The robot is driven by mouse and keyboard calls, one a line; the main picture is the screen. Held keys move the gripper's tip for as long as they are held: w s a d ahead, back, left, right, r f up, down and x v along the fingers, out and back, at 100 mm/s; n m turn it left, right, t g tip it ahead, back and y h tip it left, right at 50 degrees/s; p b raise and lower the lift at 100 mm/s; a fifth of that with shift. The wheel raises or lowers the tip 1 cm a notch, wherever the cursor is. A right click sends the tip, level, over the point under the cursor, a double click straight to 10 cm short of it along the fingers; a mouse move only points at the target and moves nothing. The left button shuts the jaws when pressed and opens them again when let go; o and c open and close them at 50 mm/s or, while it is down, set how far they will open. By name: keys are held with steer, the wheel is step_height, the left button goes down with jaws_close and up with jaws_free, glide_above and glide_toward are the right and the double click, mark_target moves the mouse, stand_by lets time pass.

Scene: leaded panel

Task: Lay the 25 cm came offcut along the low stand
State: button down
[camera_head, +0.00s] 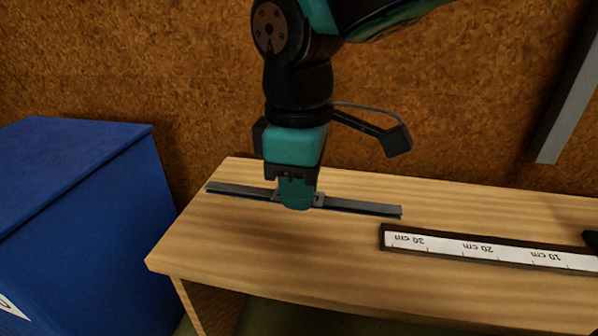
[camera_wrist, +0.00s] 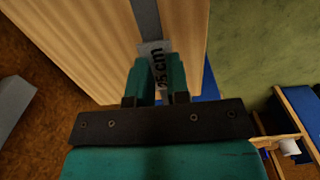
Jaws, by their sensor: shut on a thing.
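The came offcut, a long thin grey strip (camera_head: 360,207), runs along the back left of a wooden bench top (camera_head: 225,235). No separate low stand is clearly visible; the fingers and strip hide what is beneath.
A dark ruler board (camera_head: 480,247) with a white centimetre scale lies on the bench's front right. A big blue box (camera_head: 90,190) stands left of the bench. A cork-like brown wall (camera_head: 140,60) is close behind. A grey bar (camera_head: 570,105) hangs or leans at upper right.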

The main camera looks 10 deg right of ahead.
steer(key=shift+w+a, duration=0.2)
steer(key=shift+w, duration=0.35)
steer(key=shift+d, duration=0.15)
steer(key=b, duration=0.7)
glide_above(298, 244)
step_height(298, 244, down, 6)
steer(key=shift+f, duration=0.1)
steer(key=shift+f+b, duration=0.3)
steer(key=shift+f, duration=0.8)
steer(key=shift+f, duration=0.25)
steer(key=c, duration=1)
jaws_free()
steer(key=shift+r, duration=0.1)
